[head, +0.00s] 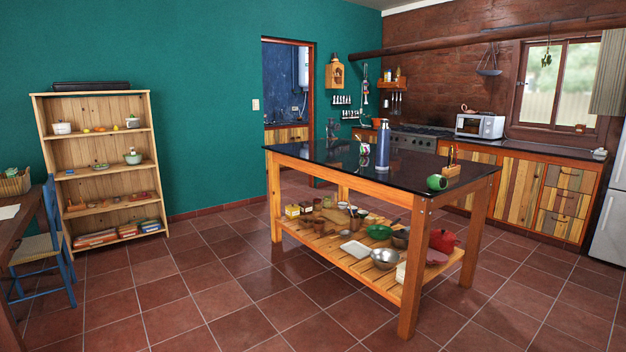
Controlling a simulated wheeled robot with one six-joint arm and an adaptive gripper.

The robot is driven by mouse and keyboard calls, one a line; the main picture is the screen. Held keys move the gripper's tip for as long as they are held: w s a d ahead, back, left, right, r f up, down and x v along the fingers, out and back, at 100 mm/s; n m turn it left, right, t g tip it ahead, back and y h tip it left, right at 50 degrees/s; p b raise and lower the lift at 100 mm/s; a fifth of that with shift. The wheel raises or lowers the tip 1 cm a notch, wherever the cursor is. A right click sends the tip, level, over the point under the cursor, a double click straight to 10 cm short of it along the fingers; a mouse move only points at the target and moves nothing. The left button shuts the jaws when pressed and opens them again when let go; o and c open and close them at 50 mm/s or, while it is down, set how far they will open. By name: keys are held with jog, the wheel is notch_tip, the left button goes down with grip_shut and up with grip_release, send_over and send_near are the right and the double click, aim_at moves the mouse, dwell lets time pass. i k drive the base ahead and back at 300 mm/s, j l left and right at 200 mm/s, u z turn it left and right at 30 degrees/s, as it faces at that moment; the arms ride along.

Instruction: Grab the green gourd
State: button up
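A green rounded object that looks like the gourd (437,182) lies on the dark top of the wooden island table, near its front right edge. It sits just left of and in front of a small wooden holder (452,170). A blue bottle (383,146) stands upright further left on the same top. My gripper is not in view, so its state and distance from the gourd are not shown.
The island table (330,152) has a lower shelf crowded with bowls and pots. A wooden bookshelf (153,100) stands against the green wall, with a blue chair (52,235) at left. Tiled floor (200,300) in front of the island is clear.

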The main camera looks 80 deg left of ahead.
aim_at(436, 182)
jog(key=u, duration=2)
jog(key=i+l, duration=0.15)
jog(key=i, duration=0.35)
jog(key=i+l+u, duration=0.1)
jog(key=i, duration=0.4)
jog(key=i+l, duration=0.3)
jog(key=i, duration=0.15)
jog(key=i+l, duration=0.2)
jog(key=i, duration=0.3)
jog(key=i+l+u, duration=0.1)
jog(key=i, duration=0.4)
jog(key=i+l, duration=0.3)
jog(key=i, duration=0.15)
jog(key=i+l, duration=0.25)
jog(key=i, duration=0.25)
jog(key=u, duration=0.05)
